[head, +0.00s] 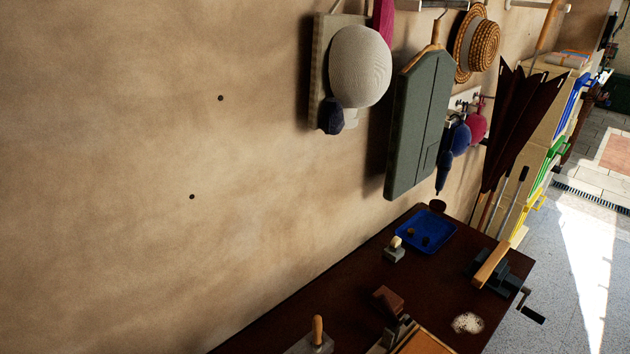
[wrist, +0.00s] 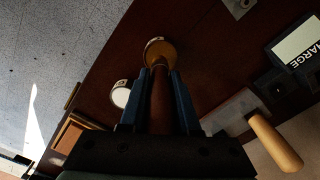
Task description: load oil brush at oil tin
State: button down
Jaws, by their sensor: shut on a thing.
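In the wrist view, my gripper (wrist: 160,74) is shut on the brown handle of the oil brush (wrist: 160,105), which lies between its two dark blue fingers. Just beyond the fingertips is a round amber shape with a pale rim, which looks like the oil tin (wrist: 157,48). The far end of the brush overlaps it in the picture. I cannot tell whether the bristles are inside it or above it. My gripper does not show in the head view, and I cannot make out the brush or tin there.
The wrist view shows a white round thing (wrist: 121,94) left of the fingers and a wooden-handled tool (wrist: 276,145) at right. The head view shows the dark bench (head: 350,290) with a blue tray (head: 437,231) and a vise (head: 510,273). A coat (head: 420,120) hangs above.

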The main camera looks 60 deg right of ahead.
jog(key=shift+r+p, duration=2.8)
jog(key=shift+r, duration=0.2)
jog(key=shift+f, duration=0.1)
